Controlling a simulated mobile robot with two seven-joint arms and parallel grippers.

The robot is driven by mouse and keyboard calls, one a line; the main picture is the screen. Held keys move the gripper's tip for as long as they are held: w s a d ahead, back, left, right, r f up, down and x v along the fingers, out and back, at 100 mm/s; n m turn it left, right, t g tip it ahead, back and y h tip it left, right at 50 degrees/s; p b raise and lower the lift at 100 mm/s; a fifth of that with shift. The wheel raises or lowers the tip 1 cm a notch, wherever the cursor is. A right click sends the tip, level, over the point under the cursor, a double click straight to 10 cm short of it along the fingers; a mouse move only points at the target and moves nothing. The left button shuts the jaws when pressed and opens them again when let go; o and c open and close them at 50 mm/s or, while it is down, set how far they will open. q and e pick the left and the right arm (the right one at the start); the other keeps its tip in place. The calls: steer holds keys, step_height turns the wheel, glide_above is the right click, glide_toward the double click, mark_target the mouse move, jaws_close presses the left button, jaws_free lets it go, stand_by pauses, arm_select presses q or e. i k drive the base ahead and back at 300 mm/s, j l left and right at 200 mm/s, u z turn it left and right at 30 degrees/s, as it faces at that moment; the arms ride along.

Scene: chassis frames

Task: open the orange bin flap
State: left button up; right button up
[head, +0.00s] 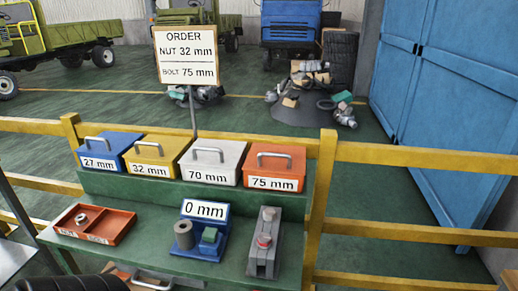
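The orange bin (273,178) labelled 75 mm stands at the right end of the row on the green bench's upper shelf. Its flap (274,161) lies flat on top and looks closed, with a grey bar handle (274,155) across it. What is inside is hidden. Neither of my grippers can be made out in the head view.
Blue (104,151), yellow (152,156) and white (213,162) bins stand left of it. On the lower shelf are an orange-red tray (116,234), a blue 0 mm gauge (205,210) and a grey device (265,250). A yellow railing (420,158) runs behind.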

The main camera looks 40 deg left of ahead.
mark_target(277, 151)
steer(key=i+l+u, duration=0.1)
steer(key=u, duration=0.3)
steer(key=i+l+u, duration=0.1)
steer(key=u, duration=0.35)
steer(key=l+u, duration=0.25)
steer(key=u, duration=0.15)
steer(key=i+l+u, duration=0.1)
steer(key=u, duration=0.25)
steer(key=l+u, duration=0.35)
steer(key=i+l+u, duration=0.1)
steer(key=l+u, duration=0.25)
steer(key=j, duration=0.1)
